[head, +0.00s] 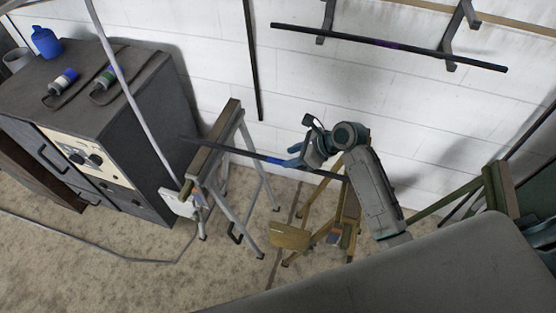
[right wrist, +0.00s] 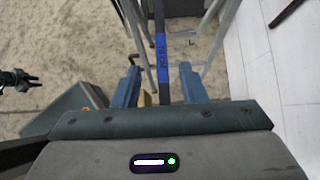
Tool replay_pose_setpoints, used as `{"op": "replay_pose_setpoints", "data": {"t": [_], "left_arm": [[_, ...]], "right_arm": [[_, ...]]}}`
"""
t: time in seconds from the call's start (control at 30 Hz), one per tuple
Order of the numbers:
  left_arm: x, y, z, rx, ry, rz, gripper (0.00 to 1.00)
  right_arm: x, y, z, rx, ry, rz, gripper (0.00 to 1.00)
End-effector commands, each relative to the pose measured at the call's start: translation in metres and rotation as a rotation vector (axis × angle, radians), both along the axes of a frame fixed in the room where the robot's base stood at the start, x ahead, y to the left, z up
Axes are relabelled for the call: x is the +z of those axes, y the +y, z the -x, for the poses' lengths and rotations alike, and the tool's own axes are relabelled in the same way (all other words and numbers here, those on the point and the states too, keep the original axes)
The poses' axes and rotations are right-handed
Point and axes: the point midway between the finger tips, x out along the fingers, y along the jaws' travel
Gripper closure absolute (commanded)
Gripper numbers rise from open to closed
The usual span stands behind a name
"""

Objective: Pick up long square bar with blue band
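The long dark square bar with a blue band (head: 238,150) lies across two trestles in the head view, its blue band (right wrist: 162,58) clear in the right wrist view. My right gripper (head: 292,156) is over the bar, just right of the band in the head view. In the right wrist view its two blue fingers (right wrist: 159,75) are spread apart, with the bar running between them in the picture; contact cannot be told. A dark clawed part at the left edge of that view looks like my left gripper (right wrist: 30,81); its opening is too small to judge.
A grey trestle (head: 217,148) and a wooden trestle (head: 348,217) stand near the white wall. Another bar (head: 335,36) with a purple band rests on wall brackets. A dark cabinet (head: 150,130) with bottles on top stands left.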

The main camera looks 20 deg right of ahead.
Motion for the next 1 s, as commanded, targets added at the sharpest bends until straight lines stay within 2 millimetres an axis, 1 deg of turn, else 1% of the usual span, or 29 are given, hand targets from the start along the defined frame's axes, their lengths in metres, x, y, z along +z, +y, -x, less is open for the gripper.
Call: {"op": "replay_pose_setpoints", "data": {"t": [0.03, 0.1, 0.2, 0.3, 0.5, 0.53, 0.67, 0.7, 0.73, 1.0], "left_arm": [[0.005, 0.0, 0.0, 0.0, 0.0, 0.0, 0.72], [0.008, 0.0, 0.0, 0.0, 0.0, 0.0, 0.72], [0.008, -0.001, 0.0, 0.0, 0.0, 0.001, 0.72], [0.009, -0.001, 0.0, 0.001, 0.0, 0.002, 0.72], [0.008, -0.001, 0.0, 0.001, 0.0, 0.001, 0.72], [0.008, -0.001, 0.0, 0.001, 0.0, 0.001, 0.72], [0.008, -0.001, 0.0, 0.001, -0.001, 0.001, 0.72], [0.008, -0.001, 0.0, 0.001, -0.001, 0.001, 0.72], [0.008, -0.001, 0.0, 0.001, -0.001, 0.001, 0.72], [0.008, -0.001, 0.0, 0.001, -0.001, 0.001, 0.72]], "right_arm": [[-0.004, 0.004, -0.004, -0.001, 0.004, -0.003, 0.62], [-0.013, 0.009, -0.009, -0.001, 0.003, -0.004, 0.62], [-0.023, 0.016, -0.013, -0.001, 0.002, -0.003, 0.62], [-0.028, 0.02, -0.016, 0.0, 0.001, -0.001, 0.62], [-0.029, 0.019, -0.016, 0.0, 0.001, 0.001, 0.62], [-0.029, 0.019, -0.016, 0.0, 0.001, 0.001, 0.64], [-0.029, 0.019, -0.016, 0.0, 0.001, 0.001, 0.89], [-0.029, 0.019, -0.016, 0.0, 0.001, 0.001, 0.97], [-0.029, 0.019, -0.016, 0.0, 0.001, 0.001, 1.0], [-0.028, 0.02, -0.016, 0.0, 0.001, 0.001, 1.0]]}}
